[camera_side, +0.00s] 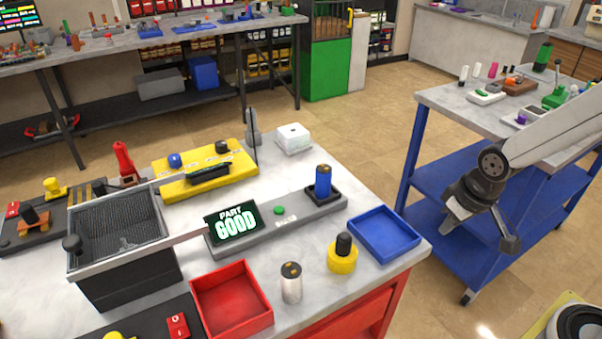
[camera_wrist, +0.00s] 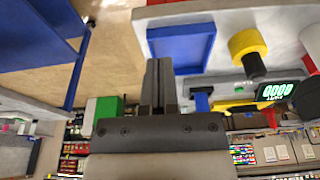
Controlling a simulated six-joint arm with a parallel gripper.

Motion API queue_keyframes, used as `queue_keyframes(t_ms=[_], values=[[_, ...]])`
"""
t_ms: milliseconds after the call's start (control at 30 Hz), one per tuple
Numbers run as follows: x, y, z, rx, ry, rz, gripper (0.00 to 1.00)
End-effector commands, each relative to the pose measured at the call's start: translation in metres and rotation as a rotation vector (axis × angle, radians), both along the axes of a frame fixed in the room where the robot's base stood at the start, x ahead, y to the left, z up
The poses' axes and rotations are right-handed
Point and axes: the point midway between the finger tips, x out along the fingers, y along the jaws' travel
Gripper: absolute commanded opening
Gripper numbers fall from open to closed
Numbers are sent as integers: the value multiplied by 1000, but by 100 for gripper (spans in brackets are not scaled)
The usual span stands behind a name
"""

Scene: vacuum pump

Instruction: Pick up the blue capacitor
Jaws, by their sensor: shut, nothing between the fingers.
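The blue capacitor (camera_side: 323,180) stands upright in a black holder (camera_side: 323,194) at the right end of a grey test unit (camera_side: 275,226). It shows partly in the wrist view (camera_wrist: 201,103), to the right of my fingers. My gripper (camera_side: 462,212) is well to the right of it in the side view, past the table's edge and in front of the blue cart. In the wrist view, my gripper's fingers (camera_wrist: 159,75) are together and empty.
A blue tray (camera_side: 384,234) and a yellow-based black part (camera_side: 342,255) are near the table's right corner. A silver cylinder (camera_side: 291,283) and a red tray (camera_side: 232,300) stand in front. The blue cart (camera_side: 430,165) stands at right.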

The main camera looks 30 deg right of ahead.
Motion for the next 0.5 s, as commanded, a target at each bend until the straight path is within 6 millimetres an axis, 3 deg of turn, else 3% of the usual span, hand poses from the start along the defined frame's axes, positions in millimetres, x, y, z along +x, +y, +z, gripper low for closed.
queue_keyframes(t_ms=[200, 500], values=[[0, 0, 0, 0, 0, 0, 3], [0, 0, 0, 0, 0, 0, 98]])
